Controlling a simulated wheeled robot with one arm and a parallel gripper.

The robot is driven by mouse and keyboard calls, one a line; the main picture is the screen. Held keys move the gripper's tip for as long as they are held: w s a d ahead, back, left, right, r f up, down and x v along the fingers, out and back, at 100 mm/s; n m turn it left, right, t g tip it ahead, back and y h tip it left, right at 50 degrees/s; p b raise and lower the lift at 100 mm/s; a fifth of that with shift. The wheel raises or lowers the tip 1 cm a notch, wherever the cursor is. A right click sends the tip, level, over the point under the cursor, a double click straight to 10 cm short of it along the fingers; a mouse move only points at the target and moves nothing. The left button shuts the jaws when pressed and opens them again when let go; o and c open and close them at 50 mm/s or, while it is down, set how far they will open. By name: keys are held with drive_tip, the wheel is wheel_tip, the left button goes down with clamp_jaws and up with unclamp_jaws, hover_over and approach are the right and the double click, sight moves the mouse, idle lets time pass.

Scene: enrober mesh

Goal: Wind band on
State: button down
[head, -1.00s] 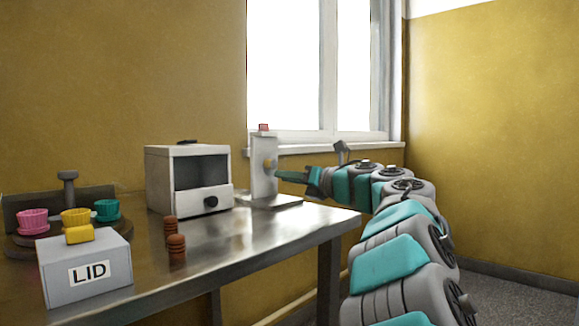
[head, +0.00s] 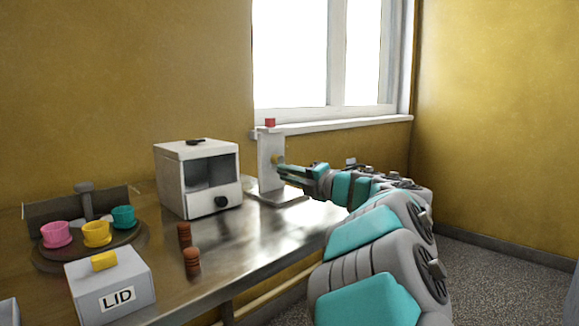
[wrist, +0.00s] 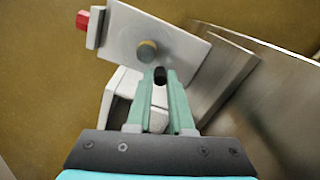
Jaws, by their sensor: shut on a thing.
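A white upright stand (head: 269,163) with a red block (head: 270,122) on top and a round brass hub (head: 278,160) on its face stands at the table's far end. In the wrist view the stand's plate (wrist: 180,48) is tilted, with the brass hub (wrist: 147,50) on it. My gripper (head: 282,172) is at the stand's face, just below the hub. In the wrist view its green fingers (wrist: 160,80) are shut on a small black handle (wrist: 160,74) beside the hub. Whether the handle joins the hub is hidden. I cannot make out a band.
A white box (head: 198,178) with a dark window and black knob stands left of the stand. Two brown ribbed pieces (head: 191,262) are on the metal table (head: 235,250). A grey LID block (head: 110,285) and a round tray (head: 45,264) with three coloured cups are at left.

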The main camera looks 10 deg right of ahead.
drive_tip(key=shift+r+m, duration=0.1)
drive_tip(key=shift+m, duration=0.2)
idle(0.4)
drive_tip(key=c, duration=0.8)
unclamp_jaws()
drive_tip(key=shift+a, duration=0.1)
drive_tip(key=shift+v, duration=3.95)
